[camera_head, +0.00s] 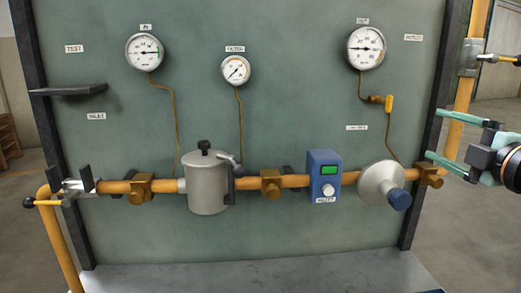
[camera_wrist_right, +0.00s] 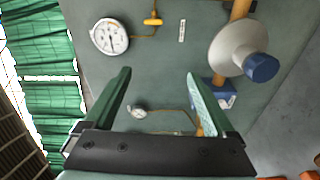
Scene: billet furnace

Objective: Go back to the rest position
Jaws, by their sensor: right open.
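My right gripper (camera_head: 432,134) is at the right edge of the head view, in front of the green panel's right post. Its two green fingers are apart with nothing between them. In the right wrist view the gripper (camera_wrist_right: 160,85) is also open and empty, facing the panel. The nearest fitting to it in the head view is the round grey regulator (camera_head: 378,181) with a blue knob, below and left of the fingers and apart from them. My left gripper does not show.
The green panel (camera_head: 290,110) carries several gauges, a grey filter canister (camera_head: 206,185), a blue meter box (camera_head: 324,176) and a small shelf (camera_head: 68,90). A yellow pipe (camera_head: 250,184) runs across it. A valve lever (camera_head: 45,202) sits at left. A vertical pipe (camera_head: 458,135) stands close behind the right gripper.

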